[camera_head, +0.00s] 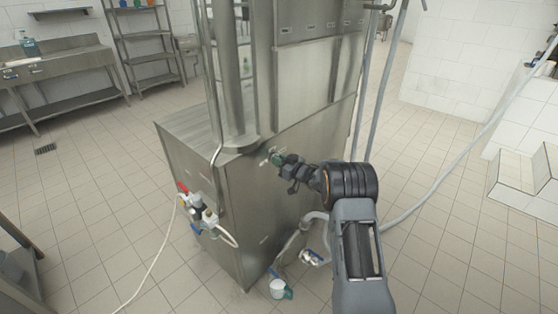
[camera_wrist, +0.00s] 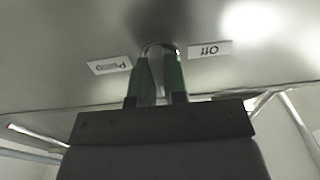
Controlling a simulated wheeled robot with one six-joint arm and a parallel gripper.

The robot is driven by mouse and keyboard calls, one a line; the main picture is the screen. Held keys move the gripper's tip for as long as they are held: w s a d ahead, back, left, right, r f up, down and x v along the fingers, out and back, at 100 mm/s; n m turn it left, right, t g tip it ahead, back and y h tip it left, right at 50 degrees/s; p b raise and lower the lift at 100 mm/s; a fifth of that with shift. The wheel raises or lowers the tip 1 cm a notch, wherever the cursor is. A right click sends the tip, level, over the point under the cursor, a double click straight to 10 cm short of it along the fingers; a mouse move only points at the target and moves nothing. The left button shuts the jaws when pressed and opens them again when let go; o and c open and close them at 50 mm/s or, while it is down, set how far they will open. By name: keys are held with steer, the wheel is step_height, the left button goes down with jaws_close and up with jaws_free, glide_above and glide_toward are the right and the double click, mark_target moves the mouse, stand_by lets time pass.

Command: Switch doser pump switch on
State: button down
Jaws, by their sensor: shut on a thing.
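The metal cabinet (camera_head: 260,205) stands in the middle of the head view. My gripper (camera_head: 277,158) reaches its side panel from the right, near the upper edge. In the wrist view my gripper's green fingers (camera_wrist: 160,78) are closed around the doser pump switch (camera_wrist: 159,45), a small round knob with a shiny rim. The fingers hide most of the knob, so I cannot tell which way it is turned. An "Off" label (camera_wrist: 210,49) shows upside down to the right of it. Another label (camera_wrist: 108,66), not fully readable, is to the left.
Valves with red and blue handles (camera_head: 197,212) and hoses are on the cabinet's left face. A pipe and blue-handled valve (camera_head: 313,258) are low by my arm. A steel sink table (camera_head: 60,75) and shelves stand at the back left. The tiled floor is mostly open.

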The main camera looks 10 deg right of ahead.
stand_by(0.3)
steer(key=c, duration=1.2)
jaws_free()
steer(key=shift+o, duration=0.2)
steer(key=shift+d, duration=0.1)
steer(key=v, duration=1.3)
steer(key=shift+s+d, duration=0.2)
steer(key=shift+s, duration=0.1)
